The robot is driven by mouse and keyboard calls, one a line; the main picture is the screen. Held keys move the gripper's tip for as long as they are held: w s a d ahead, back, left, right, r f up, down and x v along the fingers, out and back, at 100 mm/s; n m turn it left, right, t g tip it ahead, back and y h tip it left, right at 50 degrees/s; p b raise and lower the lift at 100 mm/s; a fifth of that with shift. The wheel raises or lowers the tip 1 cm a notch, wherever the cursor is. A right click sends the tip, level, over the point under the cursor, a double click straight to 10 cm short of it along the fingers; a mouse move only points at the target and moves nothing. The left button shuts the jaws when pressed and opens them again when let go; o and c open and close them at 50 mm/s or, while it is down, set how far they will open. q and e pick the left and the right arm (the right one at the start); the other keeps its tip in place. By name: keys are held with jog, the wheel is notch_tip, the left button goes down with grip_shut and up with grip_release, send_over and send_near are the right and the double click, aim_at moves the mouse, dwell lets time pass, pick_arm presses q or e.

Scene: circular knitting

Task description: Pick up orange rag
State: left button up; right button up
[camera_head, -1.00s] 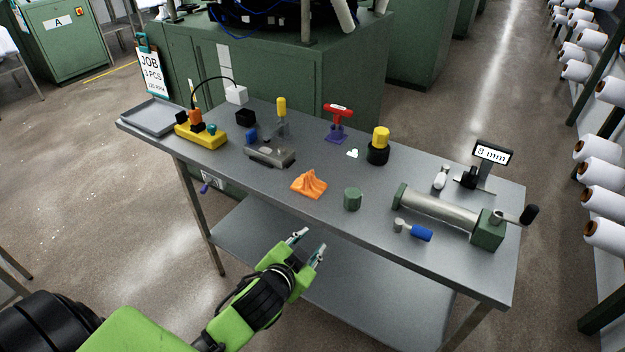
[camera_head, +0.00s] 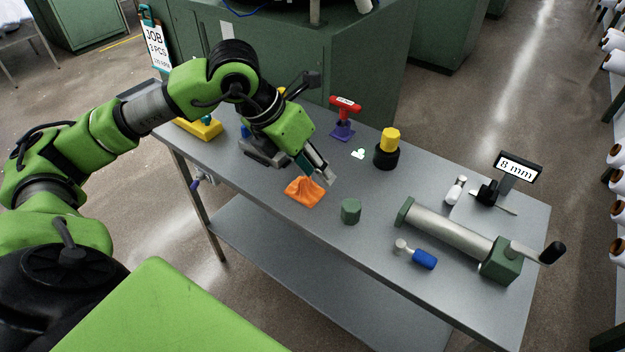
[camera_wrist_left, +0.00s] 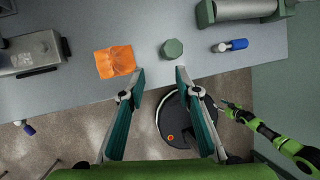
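The orange rag (camera_head: 304,191) lies crumpled on the grey table, near its front edge and left of a green cylinder. My left gripper (camera_head: 323,177) is above the table, just behind and above the rag in the head view, pointing down. In the left wrist view the rag (camera_wrist_left: 115,61) lies left of the gripper's fingers (camera_wrist_left: 158,76), which stand wide apart with nothing between them. The rag is not touched as far as I can see. My right gripper does not show clearly in the head view; a green arm shows at the right of the wrist view.
The green cylinder (camera_head: 351,211) stands close to the rag's right. A grey metal block (camera_head: 262,151) is at its left, partly behind my arm. Further right are a blue-handled tool (camera_head: 424,259) and a crank roller (camera_head: 450,233). A yellow-topped black pot (camera_head: 387,150) stands behind.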

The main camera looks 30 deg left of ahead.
pick_arm(q)
jog(key=a+n+y, duration=0.1)
jog(key=a+y, duration=0.2)
jog(key=a, duration=0.4)
jog(key=p, duration=0.1)
send_over(304, 178)
jog(key=s, duration=0.2)
jog(key=f, duration=0.6)
jog(key=shift+s+a, duration=0.1)
jog(key=shift+a, duration=0.25)
jog(key=shift+w+d+f, duration=0.1)
jog(key=shift+w+f, duration=0.1)
jog(key=shift+f, duration=0.25)
jog(key=p+x, duration=0.1)
jog(key=x, duration=0.1)
jog(key=p+x, duration=0.1)
jog(key=x, duration=0.2)
jog(key=shift+w+d+r, duration=0.1)
jog(key=shift+d, duration=0.1)
grip_shut()
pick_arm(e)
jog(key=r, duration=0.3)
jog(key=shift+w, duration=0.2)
